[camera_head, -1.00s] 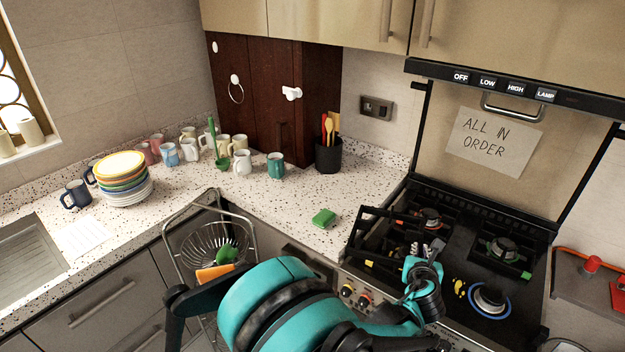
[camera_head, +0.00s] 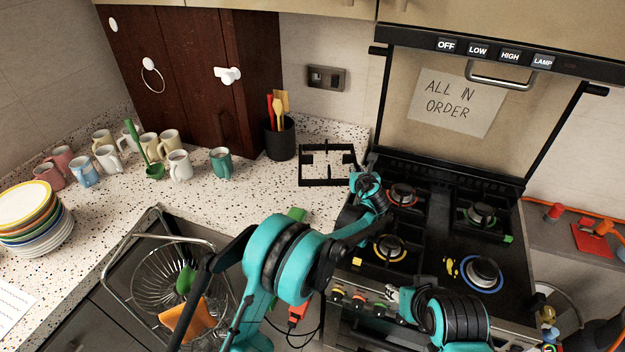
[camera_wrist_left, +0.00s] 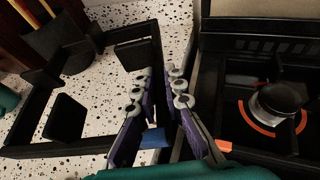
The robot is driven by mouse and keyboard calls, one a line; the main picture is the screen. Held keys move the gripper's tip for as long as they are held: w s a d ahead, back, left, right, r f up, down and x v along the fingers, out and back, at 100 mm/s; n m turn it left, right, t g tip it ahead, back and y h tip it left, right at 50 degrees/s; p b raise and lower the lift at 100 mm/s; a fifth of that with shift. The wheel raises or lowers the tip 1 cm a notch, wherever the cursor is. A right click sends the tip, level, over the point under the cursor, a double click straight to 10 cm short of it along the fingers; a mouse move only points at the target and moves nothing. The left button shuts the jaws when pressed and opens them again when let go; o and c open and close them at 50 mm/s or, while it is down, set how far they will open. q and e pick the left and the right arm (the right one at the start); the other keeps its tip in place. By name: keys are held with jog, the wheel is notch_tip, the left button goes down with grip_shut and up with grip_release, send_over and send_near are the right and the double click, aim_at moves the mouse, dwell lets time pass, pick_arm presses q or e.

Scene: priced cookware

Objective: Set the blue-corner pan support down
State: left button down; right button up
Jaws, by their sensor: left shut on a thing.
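The blue-corner pan support (camera_head: 327,182) is a black square frame with inward prongs. It is over the speckled counter, left of the stove and in front of the dark utensil holder. In the left wrist view the support (camera_wrist_left: 50,151) spreads to the left, and its blue corner (camera_wrist_left: 153,138) is between the fingers. My left gripper (camera_head: 364,190) is shut on that corner at the stove's left edge; the fingers also show in the left wrist view (camera_wrist_left: 160,110). I cannot tell whether the frame touches the counter. My right gripper (camera_head: 394,296) is near the stove's front knobs, its jaws unclear.
The utensil holder (camera_head: 280,138) stands close behind the support. A teal mug (camera_head: 221,162) and other mugs stand to the left. A green sponge (camera_head: 297,214) lies partly behind my left arm.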

pick_arm(q)
jog(key=b, duration=0.2)
send_over(331, 188)
notch_tip(331, 188, down, 5)
jog(key=shift+w+f, duration=0.15)
jog(key=shift+f, duration=0.05)
jog(key=shift+f+b, duration=0.6)
jog(key=shift+f, duration=1.4)
jog(key=shift+r, duration=0.1)
jog(key=c, duration=1.7)
grip_release()
jog(key=shift+f, duration=0.2)
jog(key=shift+o, duration=0.5)
jog(key=shift+r, duration=0.1)
